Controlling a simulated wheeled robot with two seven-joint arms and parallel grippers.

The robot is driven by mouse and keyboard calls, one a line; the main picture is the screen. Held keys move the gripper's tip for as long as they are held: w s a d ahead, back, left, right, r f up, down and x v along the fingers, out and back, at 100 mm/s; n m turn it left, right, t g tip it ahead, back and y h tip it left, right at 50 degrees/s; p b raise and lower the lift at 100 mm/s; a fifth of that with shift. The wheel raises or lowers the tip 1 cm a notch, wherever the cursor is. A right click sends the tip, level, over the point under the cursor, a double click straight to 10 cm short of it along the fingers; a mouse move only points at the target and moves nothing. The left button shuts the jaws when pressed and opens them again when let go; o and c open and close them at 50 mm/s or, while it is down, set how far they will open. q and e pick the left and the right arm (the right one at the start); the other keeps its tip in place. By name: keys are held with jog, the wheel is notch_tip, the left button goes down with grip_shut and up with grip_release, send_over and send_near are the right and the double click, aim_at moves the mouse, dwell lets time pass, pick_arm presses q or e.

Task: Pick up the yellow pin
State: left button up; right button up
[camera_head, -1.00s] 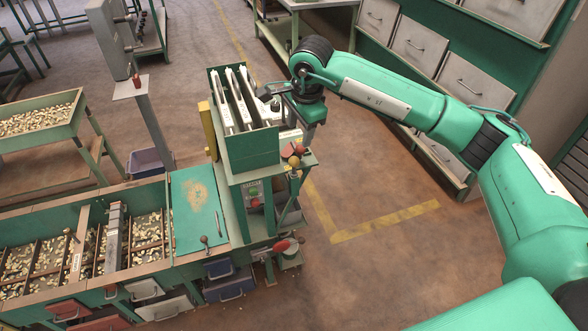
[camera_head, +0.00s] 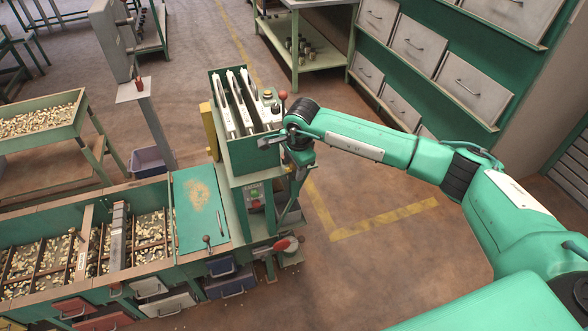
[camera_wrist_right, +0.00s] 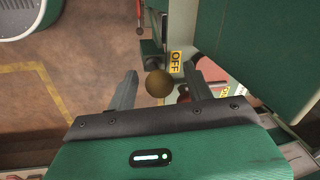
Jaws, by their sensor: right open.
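A round, dull yellow-brown knob, which looks like the head of the yellow pin (camera_wrist_right: 158,85), shows in the right wrist view between my right gripper's fingers. My right gripper (camera_wrist_right: 161,79) is open, one finger on each side of the knob. I see gaps between the knob and both fingers. In the head view my right gripper (camera_head: 299,160) is at the right side of the green machine (camera_head: 252,157), and it hides the pin there. The pin's shaft is not visible. My left gripper is not in view.
A red knob (camera_wrist_right: 184,93) is partly hidden behind the right finger, close by a yellow OFF label (camera_wrist_right: 175,62). A red-topped lever (camera_head: 283,96) stands behind my wrist. The floor right of the machine is clear.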

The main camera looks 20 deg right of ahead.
jog(key=c, duration=1.1)
jog(key=shift+o, duration=0.2)
